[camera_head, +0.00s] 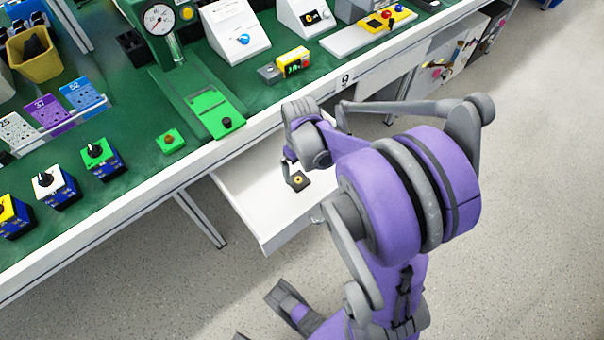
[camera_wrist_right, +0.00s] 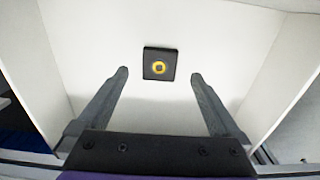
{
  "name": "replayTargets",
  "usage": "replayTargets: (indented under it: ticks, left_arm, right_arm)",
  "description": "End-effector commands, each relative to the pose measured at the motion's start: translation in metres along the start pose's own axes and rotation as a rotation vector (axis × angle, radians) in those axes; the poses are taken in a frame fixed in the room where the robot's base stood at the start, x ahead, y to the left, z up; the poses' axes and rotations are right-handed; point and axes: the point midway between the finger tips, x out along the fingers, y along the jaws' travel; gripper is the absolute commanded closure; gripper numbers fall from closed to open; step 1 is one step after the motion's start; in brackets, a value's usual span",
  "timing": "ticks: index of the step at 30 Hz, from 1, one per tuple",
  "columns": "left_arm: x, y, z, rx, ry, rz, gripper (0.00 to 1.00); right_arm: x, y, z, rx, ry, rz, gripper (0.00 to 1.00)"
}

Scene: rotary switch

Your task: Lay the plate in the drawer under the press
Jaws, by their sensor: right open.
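The plate, a small dark square with a yellow ring, lies flat on the white floor of the drawer (camera_head: 262,212) in the head view (camera_head: 301,182). The drawer is pulled out below the green press (camera_head: 182,78) with its round gauge. My right gripper (camera_head: 292,168) reaches down into the drawer. In the right wrist view its two fingers (camera_wrist_right: 159,76) are open and apart from the plate (camera_wrist_right: 160,64), which shows centred just beyond the fingertips.
The green bench top (camera_head: 130,190) above the drawer carries several switch boxes, a green block (camera_head: 171,140) and a yellow timer (camera_head: 292,62). The bench's white front edge (camera_head: 110,232) runs beside my right arm. The drawer's side walls (camera_wrist_right: 275,95) flank the gripper. Bare drawer floor surrounds the plate.

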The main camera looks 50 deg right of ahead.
Motion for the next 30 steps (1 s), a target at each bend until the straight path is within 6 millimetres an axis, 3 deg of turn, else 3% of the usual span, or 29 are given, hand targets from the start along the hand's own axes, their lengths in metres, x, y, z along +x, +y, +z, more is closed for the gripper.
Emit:
replayTargets:
  ticks: [1,6,11,14,19,24,30]
  left_arm:
    - [-0.007,0.000,-0.003,0.000,0.003,0.000,0.41]
    - [-0.017,0.000,-0.006,0.000,0.006,0.000,0.41]
    - [-0.021,0.000,-0.008,0.000,0.008,0.000,0.41]
    - [-0.021,0.000,-0.008,0.000,0.008,0.000,0.41]
    - [-0.021,0.000,-0.008,0.000,0.008,0.000,0.41]
    - [-0.021,0.000,-0.008,0.000,0.008,0.000,0.41]
    - [-0.021,0.000,-0.008,0.000,0.008,0.000,0.41]
  right_arm:
    - [-0.015,0.000,0.001,0.000,0.001,0.000,0.00]
    - [-0.045,0.000,0.000,0.000,0.001,0.000,0.00]
    - [-0.059,-0.001,0.001,-0.001,0.001,0.000,0.00]
    - [-0.065,-0.012,0.003,-0.014,0.015,0.005,0.00]
    - [-0.076,-0.069,0.021,-0.081,0.107,0.023,0.00]
    - [-0.084,-0.132,0.055,-0.160,0.247,0.012,0.00]
    - [-0.083,-0.174,0.086,-0.220,0.371,-0.030,0.00]
